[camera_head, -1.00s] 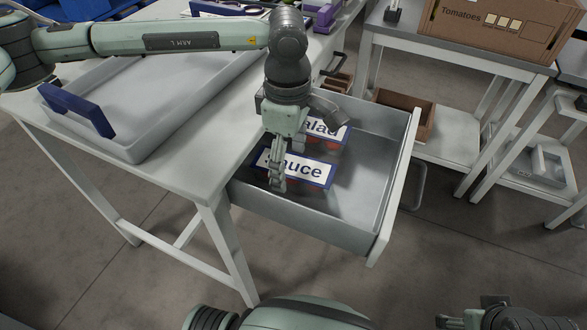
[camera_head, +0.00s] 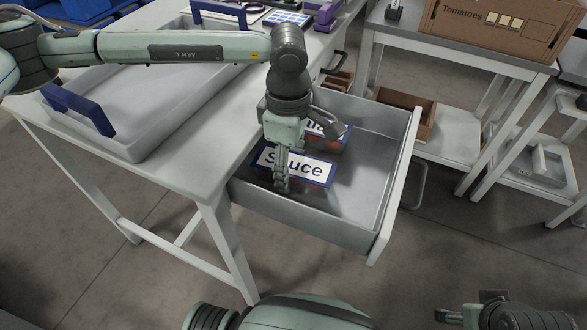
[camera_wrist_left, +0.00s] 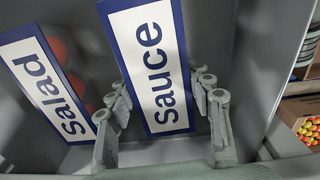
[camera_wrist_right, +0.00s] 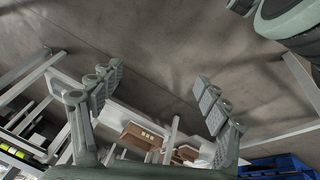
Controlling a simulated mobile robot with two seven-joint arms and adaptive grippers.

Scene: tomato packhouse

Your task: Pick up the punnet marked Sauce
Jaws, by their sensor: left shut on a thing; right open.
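The punnet marked Sauce (camera_head: 314,170) has a white label with a blue border and is in the open grey drawer (camera_head: 340,232). In the left wrist view the Sauce label (camera_wrist_left: 152,62) lies between my finger pads. My left gripper (camera_head: 281,186) reaches down from above and is shut on this punnet; it also shows in the left wrist view (camera_wrist_left: 162,95). I cannot tell whether the punnet touches the drawer floor. A punnet marked Salad (camera_head: 332,131) is beside it, partly hidden by my wrist. My right gripper (camera_wrist_right: 155,85) is open and empty, away from the drawer.
The drawer walls stand close around the punnets, with bare floor towards its front. A grey tray with blue handles (camera_head: 140,150) is on the table to the left. A cardboard Tomatoes box (camera_head: 495,28) stands on the right table. A brown crate (camera_head: 408,108) sits beyond the drawer.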

